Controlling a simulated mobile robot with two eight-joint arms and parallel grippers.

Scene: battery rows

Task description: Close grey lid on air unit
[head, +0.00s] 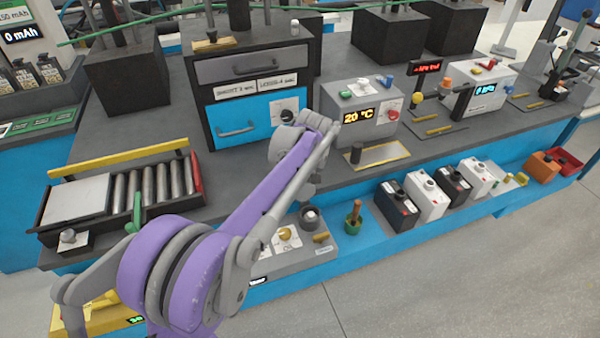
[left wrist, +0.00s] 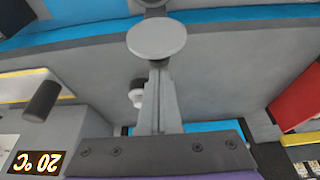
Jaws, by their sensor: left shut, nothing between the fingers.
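A grey box with a lit "20 °C" display (head: 358,117) stands on the bench; its display also shows upside down in the left wrist view (left wrist: 35,163). On the low front ledge, a grey unit with a yellow knob (head: 287,236) has a dark round cup (head: 310,219) beside it, partly hidden by my arm. I cannot tell for certain which is the air unit. A grey disc (left wrist: 157,40), possibly the lid, shows in front of the fingers in the left wrist view; contact is unclear. My left gripper (head: 322,122) is shut and empty, in front of the drawer cabinet.
A blue-fronted drawer cabinet (head: 244,128) stands behind my left gripper. A roller tray (head: 108,222) lies at the left. Open floor lies at the lower right.

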